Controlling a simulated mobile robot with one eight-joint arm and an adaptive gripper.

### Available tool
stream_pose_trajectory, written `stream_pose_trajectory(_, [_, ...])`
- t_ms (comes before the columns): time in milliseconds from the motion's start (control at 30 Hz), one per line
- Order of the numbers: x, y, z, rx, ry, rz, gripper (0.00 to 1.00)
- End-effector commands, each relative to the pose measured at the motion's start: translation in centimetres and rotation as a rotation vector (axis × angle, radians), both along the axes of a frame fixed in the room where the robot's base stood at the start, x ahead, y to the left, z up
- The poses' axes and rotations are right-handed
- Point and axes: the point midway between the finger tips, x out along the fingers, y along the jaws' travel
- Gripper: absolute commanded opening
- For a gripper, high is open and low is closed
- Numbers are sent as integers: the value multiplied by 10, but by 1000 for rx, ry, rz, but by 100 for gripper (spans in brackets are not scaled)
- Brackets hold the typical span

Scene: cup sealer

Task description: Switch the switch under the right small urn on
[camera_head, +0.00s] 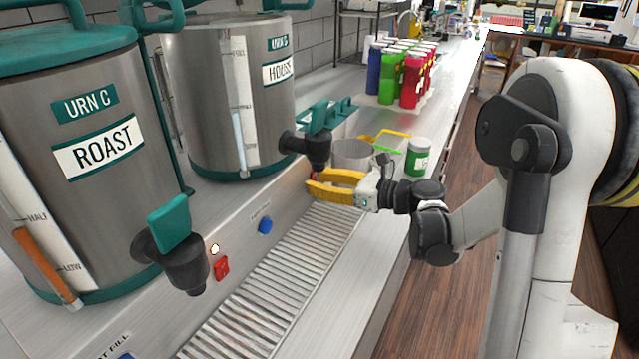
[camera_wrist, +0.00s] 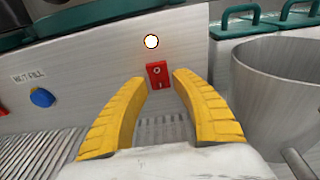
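The right urn (camera_head: 225,110), labelled HOUSE, is steel with a teal lid and base. Below it, a red rocker switch (camera_wrist: 158,74) sits on the steel front panel, under a round white indicator light (camera_wrist: 151,41). My gripper (camera_head: 312,184) has yellow fingers and is at the panel beneath the right urn's black spigot (camera_head: 314,148). In the wrist view, my gripper (camera_wrist: 160,82) is open, with the switch between and just beyond its fingertips. Contact cannot be told. In the head view the fingers mostly hide the switch.
The left urn (camera_head: 95,170), labelled ROAST, has its own red switch (camera_head: 221,268) and light. A blue knob (camera_head: 265,226) lies between the switches. A drip grate (camera_head: 275,280) runs below. A metal pitcher (camera_wrist: 280,90) stands close right of my gripper. Colored bottles (camera_head: 388,75) stand behind.

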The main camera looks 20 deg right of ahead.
Motion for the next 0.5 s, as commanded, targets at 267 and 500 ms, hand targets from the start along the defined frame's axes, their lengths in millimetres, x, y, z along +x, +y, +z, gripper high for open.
stream_pose_trajectory(267, [0, 0, 0, -1, 1, 0, 46])
stream_pose_trajectory(500, [-12, -14, 2, 0, 1, -4, 46])
